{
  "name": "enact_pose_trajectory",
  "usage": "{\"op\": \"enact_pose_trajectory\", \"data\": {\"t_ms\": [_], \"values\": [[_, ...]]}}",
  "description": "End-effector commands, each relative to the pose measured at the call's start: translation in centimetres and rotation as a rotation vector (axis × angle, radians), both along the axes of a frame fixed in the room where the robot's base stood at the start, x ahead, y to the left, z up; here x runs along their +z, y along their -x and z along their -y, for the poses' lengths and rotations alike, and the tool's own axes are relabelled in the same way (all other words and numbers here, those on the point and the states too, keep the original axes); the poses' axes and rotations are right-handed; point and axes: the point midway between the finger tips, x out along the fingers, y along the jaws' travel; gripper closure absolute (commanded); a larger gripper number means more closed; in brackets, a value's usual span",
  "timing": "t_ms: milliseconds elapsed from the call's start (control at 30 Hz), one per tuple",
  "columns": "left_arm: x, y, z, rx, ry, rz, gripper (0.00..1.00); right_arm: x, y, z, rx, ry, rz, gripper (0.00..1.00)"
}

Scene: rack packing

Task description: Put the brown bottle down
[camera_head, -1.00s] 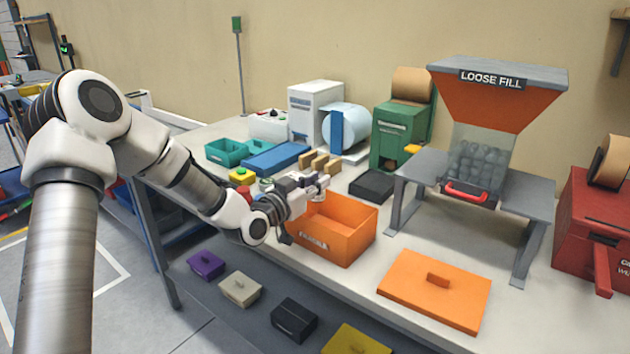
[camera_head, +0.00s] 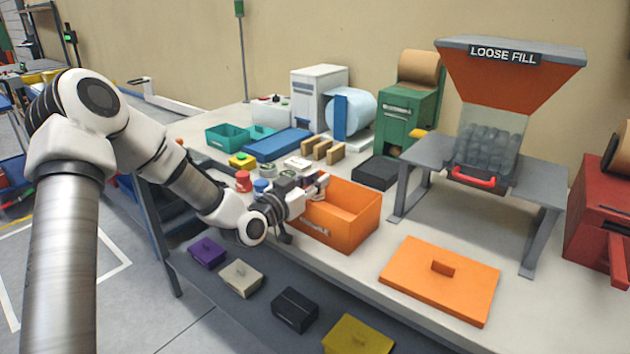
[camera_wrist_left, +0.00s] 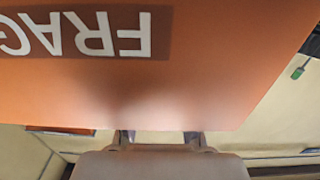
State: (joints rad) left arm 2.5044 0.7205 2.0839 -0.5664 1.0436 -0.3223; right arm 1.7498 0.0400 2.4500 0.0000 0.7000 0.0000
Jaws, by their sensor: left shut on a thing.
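My left gripper (camera_head: 312,188) is at the left side of the open orange box (camera_head: 338,237), low over the table. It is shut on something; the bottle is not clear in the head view. In the left wrist view, a brownish, blurred shape (camera_wrist_left: 160,166), which looks like the brown bottle, fills the bottom edge by the fingers (camera_wrist_left: 160,137). The orange box's wall with upside-down "FRAG" lettering (camera_wrist_left: 100,85) fills the upper part of that view, very close. Whether the bottle touches the table cannot be told. My right gripper is not in view.
A red jar (camera_head: 243,181) and blue-capped jar (camera_head: 261,186) stand left of the gripper. Brown blocks (camera_head: 322,150) and a blue tray (camera_head: 277,144) lie behind. An orange lid (camera_head: 440,280) lies right of the box. The loose-fill hopper (camera_head: 505,80) stands at the right.

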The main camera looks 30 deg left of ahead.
Motion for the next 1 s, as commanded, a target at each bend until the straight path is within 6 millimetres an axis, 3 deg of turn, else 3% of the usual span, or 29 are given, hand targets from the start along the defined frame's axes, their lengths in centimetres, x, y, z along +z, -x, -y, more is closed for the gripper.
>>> {"op": "enact_pose_trajectory", "data": {"t_ms": [33,67,100,133,433,567,700,1000], "values": [[-0.1,0.0,0.0,0.0,0.001,-0.002,1.0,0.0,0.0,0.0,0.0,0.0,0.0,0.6],[-0.1,0.0,0.0,0.0,0.001,-0.003,0.73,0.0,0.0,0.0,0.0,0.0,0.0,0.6],[-0.1,0.0,0.0,0.0,0.001,-0.003,0.58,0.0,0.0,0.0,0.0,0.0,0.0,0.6],[-0.1,0.0,0.0,0.0,0.001,-0.003,0.55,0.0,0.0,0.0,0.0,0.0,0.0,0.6],[0.1,0.0,0.0,0.0,0.001,-0.003,0.55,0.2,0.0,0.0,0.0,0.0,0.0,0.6],[2.0,0.0,0.0,0.0,0.001,-0.002,0.55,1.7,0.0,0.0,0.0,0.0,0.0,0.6],[1.3,3.1,-0.4,0.003,0.014,-0.001,0.55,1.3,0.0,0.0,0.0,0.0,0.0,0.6],[1.6,8.2,-1.0,0.005,0.012,-0.002,0.55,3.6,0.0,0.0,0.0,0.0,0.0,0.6]]}}
